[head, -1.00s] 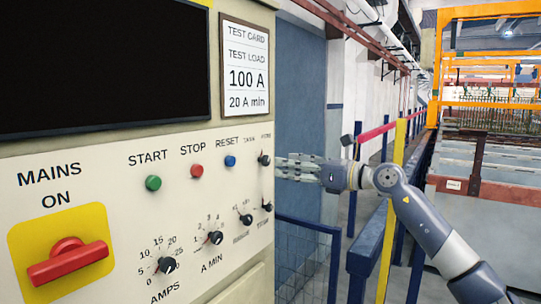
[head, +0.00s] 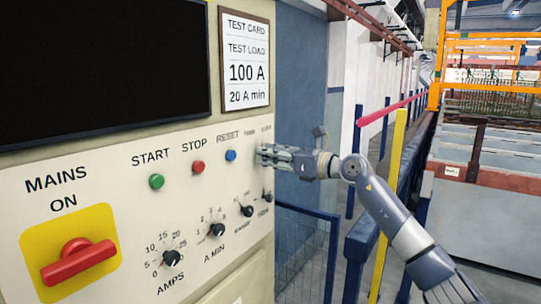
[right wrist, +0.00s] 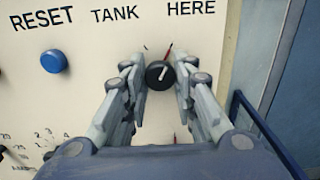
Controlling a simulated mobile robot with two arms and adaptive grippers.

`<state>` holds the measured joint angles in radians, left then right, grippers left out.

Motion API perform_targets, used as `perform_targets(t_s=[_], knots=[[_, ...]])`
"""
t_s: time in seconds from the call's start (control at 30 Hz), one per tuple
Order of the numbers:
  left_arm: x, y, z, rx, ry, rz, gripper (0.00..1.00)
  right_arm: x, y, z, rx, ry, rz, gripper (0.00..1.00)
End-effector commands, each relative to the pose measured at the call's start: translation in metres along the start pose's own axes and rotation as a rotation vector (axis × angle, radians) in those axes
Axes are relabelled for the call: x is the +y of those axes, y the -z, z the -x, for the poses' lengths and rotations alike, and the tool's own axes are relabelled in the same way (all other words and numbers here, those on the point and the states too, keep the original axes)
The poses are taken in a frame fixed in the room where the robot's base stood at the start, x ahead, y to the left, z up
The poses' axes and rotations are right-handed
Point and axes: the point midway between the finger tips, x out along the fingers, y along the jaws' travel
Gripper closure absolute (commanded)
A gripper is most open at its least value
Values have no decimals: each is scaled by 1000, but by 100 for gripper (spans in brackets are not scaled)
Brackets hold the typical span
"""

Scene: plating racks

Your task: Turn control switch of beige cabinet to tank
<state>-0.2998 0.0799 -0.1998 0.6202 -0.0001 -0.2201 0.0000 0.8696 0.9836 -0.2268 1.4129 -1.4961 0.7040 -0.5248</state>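The beige cabinet (head: 120,215) fills the left of the head view. Its control switch (right wrist: 160,76) is a round black knob between the labels TANK and HERE in the right wrist view. My right gripper (right wrist: 157,82) is open, with a finger on each side of the knob and small gaps seeming to remain. In the head view my right gripper (head: 264,156) reaches the panel's right edge from the right and hides the knob. My left gripper is not in view.
Nearby on the panel are the blue RESET button (head: 231,155), red STOP button (head: 198,167), green START button (head: 156,181), several small dials (head: 217,230) and the red mains switch (head: 78,260). A blue railing (head: 310,213) and yellow post (head: 392,200) stand right of the cabinet.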

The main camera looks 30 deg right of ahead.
Motion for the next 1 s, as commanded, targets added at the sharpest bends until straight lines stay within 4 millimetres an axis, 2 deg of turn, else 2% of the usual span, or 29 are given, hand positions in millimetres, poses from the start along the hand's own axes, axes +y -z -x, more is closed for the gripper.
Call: perform_targets(t_s=[0.47,0.67,1.0], knots=[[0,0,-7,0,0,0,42,-1,1,0,-1,2,56,99],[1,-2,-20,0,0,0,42,-1,2,1,-3,2,179,99],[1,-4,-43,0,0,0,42,-2,1,1,-3,3,491,99]])
